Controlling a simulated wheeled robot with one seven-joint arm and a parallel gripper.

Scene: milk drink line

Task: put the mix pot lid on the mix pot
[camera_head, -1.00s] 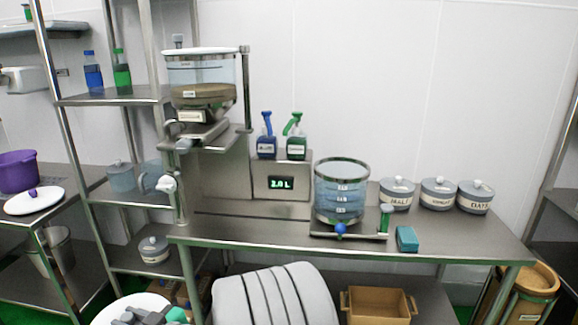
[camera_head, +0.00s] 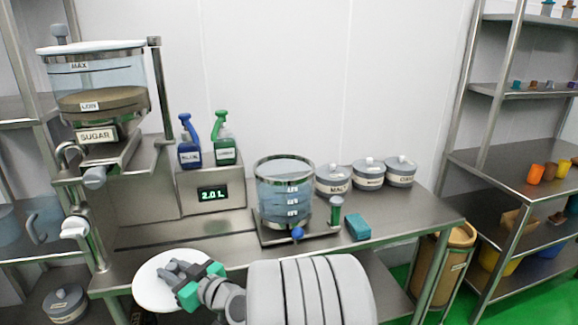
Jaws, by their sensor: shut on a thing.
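The mix pot (camera_head: 284,208) appears to be the clear, open-topped vessel with a metal rim and volume marks, with bluish liquid inside. It stands on a metal stand on the steel table. The mix pot lid (camera_head: 150,289) is a round white disc at the lower left, in front of the table's near edge. My gripper (camera_head: 187,276) is shut on the lid from above; its fingers hide the handle. The lid looks roughly level, to the left of the pot and nearer to me, apart from it.
A sugar hopper (camera_head: 100,85) and a display block (camera_head: 212,197) stand left of the pot. Two spray bottles (camera_head: 222,145) stand on the block.

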